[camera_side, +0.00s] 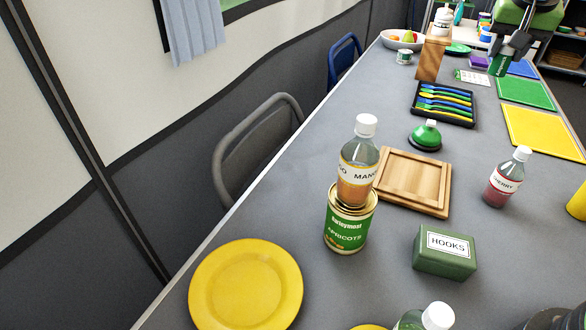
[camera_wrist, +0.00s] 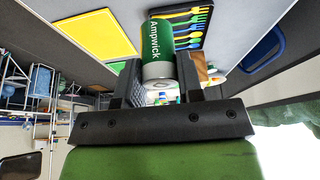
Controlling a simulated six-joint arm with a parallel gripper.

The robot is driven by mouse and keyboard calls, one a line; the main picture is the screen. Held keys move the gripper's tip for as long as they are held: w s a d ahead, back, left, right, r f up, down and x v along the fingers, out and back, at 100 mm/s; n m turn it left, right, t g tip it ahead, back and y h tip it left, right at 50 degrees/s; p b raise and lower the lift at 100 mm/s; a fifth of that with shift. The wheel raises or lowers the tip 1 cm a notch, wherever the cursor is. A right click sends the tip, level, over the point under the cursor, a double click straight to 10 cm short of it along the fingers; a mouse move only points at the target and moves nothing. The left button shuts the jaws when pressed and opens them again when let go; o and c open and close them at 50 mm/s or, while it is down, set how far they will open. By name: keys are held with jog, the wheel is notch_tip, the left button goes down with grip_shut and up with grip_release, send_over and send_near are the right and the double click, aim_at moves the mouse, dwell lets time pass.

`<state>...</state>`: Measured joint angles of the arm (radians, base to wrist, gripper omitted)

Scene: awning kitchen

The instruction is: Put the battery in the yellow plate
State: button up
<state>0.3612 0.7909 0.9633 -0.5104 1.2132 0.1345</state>
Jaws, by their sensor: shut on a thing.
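The yellow plate (camera_side: 246,285) lies flat and empty at the near left of the table in the side view. My gripper (camera_side: 508,47) is at the far right end of the table in that view, far from the plate. It is shut on the green battery (camera_side: 499,62), which hangs below the jaws. In the wrist view, the battery (camera_wrist: 160,42) shows a label reading "Ampwick" and a silver end between the two dark fingers of my gripper (camera_wrist: 160,78).
A mango bottle (camera_side: 359,165) stands on an apricots can (camera_side: 350,220) beside the plate. A hooks box (camera_side: 444,255), wooden tray (camera_side: 440,203), cherry bottle (camera_side: 505,182), green bell-like object (camera_side: 425,138) and cutlery tray (camera_side: 420,112) occupy the table. A wooden block (camera_side: 430,62) stands near my gripper.

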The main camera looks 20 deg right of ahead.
jog(key=w+a+n+t+y, duration=0.1)
jog(key=w+a+n, duration=0.15)
jog(key=a, duration=0.65)
jog(key=w+a+n+y, duration=0.1)
jog(key=a+n, duration=0.2)
jog(key=a, duration=0.5)
jog(key=n+g+y, duration=0.1)
jog(key=n+y, duration=0.3)
jog(key=n, duration=0.8)
send_over(247, 290)
notch_tip(247, 290, down, 17)
jog(key=shift+f, duration=2)
